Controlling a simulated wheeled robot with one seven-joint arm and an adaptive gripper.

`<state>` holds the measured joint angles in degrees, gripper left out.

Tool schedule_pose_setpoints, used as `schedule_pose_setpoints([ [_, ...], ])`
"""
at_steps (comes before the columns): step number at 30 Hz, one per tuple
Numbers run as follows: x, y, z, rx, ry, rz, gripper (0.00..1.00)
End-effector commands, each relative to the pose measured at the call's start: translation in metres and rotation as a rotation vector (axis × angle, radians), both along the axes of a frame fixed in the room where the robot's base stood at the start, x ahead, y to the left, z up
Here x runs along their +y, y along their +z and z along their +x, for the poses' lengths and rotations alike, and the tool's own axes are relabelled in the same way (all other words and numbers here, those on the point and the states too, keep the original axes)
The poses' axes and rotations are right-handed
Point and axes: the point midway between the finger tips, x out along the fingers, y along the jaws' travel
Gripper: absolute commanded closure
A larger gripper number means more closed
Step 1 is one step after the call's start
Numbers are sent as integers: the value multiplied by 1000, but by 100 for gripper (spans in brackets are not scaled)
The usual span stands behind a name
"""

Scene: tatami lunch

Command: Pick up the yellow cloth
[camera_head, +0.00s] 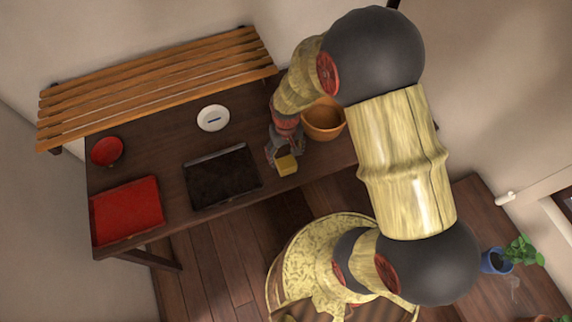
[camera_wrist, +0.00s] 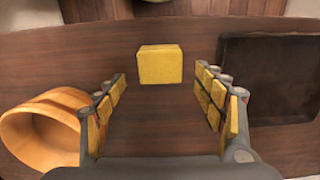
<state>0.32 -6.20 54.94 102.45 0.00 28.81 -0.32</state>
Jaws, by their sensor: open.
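The yellow cloth (camera_head: 287,165) is a small folded block on the dark wooden table, near its front edge, between the black tray and the orange bowl. It also shows in the wrist view (camera_wrist: 160,65), at the upper middle. My gripper (camera_head: 281,153) is above the table just by the cloth. In the wrist view my gripper (camera_wrist: 166,90) is open, with its two yellow-padded fingers apart and nothing between them. The cloth lies beyond the fingertips, about centred between them. Whether a fingertip touches it cannot be told.
The orange bowl (camera_wrist: 50,128) stands close by my left finger in the wrist view. The black tray (camera_head: 223,178) lies left of the cloth in the head view. Further left are a red tray (camera_head: 127,210) and red bowl (camera_head: 107,151). A white plate (camera_head: 213,118) sits behind.

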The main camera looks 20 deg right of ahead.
Motion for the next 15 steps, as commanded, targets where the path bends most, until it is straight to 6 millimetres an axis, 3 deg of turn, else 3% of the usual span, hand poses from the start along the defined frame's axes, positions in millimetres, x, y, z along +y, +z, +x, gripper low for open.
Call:
schedule_pose_setpoints([
  [8, 1, -25, -1, 1, 0, 0, 30],
  [15, 1, -59, -3, 2, 0, 0, 30],
])
